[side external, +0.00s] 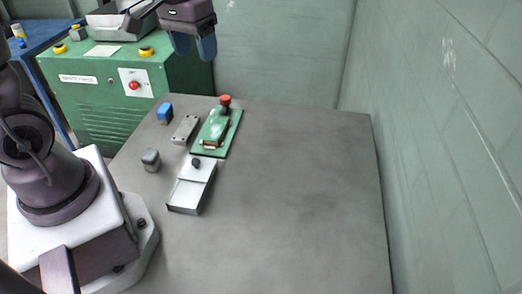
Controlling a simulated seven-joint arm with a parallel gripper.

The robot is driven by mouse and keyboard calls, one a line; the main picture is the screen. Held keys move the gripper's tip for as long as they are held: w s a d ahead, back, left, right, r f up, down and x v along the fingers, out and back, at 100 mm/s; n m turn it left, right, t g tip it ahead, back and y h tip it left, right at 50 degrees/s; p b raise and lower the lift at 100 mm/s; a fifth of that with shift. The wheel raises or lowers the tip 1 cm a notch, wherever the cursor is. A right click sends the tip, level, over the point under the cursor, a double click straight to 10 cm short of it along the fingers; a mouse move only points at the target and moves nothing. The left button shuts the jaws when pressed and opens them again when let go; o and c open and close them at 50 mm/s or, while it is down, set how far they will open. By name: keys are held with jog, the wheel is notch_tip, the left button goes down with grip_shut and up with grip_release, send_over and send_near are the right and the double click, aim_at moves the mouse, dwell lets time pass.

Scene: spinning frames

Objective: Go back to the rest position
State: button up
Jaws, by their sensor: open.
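My gripper (196,46) is at the top of the side external view, high above the far edge of the grey table (290,190). Its two blue-grey fingers point down and stand apart. Nothing shows between them. My arm's base is at the left, and part of the arm above is cut off by the top of the picture.
On the table's left half are a green device with a red knob (225,101), a grey-white box with a dark knob (190,190), a flat grey block (185,129), a blue block (165,112) and a grey block (151,159). A green cabinet (100,100) stands behind. The table's right half is clear.

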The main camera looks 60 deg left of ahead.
jog(key=s+d+r+m+t, duration=0.4)
jog(key=s+d+r, duration=0.2)
jog(key=s, duration=0.5)
jog(key=shift+d+r, duration=0.15)
jog(key=shift+d, duration=1.2)
